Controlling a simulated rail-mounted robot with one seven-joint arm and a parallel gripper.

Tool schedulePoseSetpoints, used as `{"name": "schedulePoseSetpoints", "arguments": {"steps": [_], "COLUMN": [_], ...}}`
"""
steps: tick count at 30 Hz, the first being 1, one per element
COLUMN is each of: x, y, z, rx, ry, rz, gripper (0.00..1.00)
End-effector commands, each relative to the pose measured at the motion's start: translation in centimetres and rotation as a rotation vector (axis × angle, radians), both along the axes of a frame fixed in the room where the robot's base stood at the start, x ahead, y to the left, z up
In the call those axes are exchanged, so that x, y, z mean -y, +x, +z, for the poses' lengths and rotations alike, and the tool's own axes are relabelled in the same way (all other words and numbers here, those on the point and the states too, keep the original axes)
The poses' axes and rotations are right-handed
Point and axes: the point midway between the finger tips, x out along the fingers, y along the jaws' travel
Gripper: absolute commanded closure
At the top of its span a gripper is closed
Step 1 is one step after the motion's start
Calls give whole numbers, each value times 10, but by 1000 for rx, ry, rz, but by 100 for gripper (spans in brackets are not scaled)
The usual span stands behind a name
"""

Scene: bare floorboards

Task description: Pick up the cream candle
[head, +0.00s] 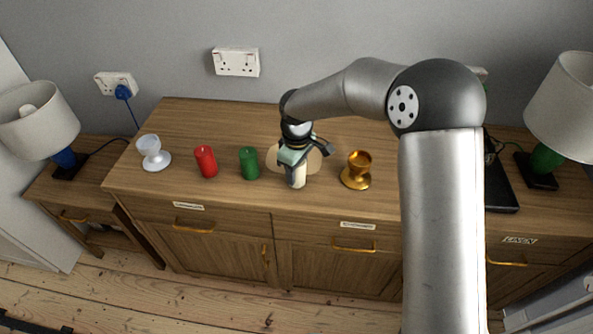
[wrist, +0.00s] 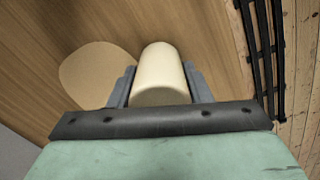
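The cream candle (head: 298,179) is under my gripper (head: 296,160) in the head view, near the front of the wooden sideboard. In the wrist view the cream candle (wrist: 160,70) lies between the two grey fingers of my gripper (wrist: 160,88), which press close against its sides. My gripper is shut on it. The candle's upper end is partly hidden by the gripper in the head view. I cannot tell whether its base touches the wood.
A green candle (head: 249,163), a red candle (head: 206,162) and a white cup (head: 153,153) stand to the left. A gold cup (head: 357,171) stands close on the right. A round tan mat (wrist: 92,78) lies beside the candle. The sideboard's back strip (head: 215,115) is clear.

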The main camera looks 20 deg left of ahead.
Motion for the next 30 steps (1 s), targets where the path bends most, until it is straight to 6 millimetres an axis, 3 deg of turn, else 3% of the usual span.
{"name": "schedulePoseSetpoints", "arguments": {"steps": [1, 2, 11, 17, 21, 30], "x": [0, 0, 0, 0, -2, -33], "y": [0, 0, 0, 1, -2, -56], "z": [0, 0, 2, 14, 36, 97], "rx": [0, 0, 1, 2, 4, 4], "ry": [0, 0, 1, 1, 2, 2], "rz": [0, 0, 0, -1, 1, 6], "gripper": [74, 82, 82, 82, 82, 82]}}
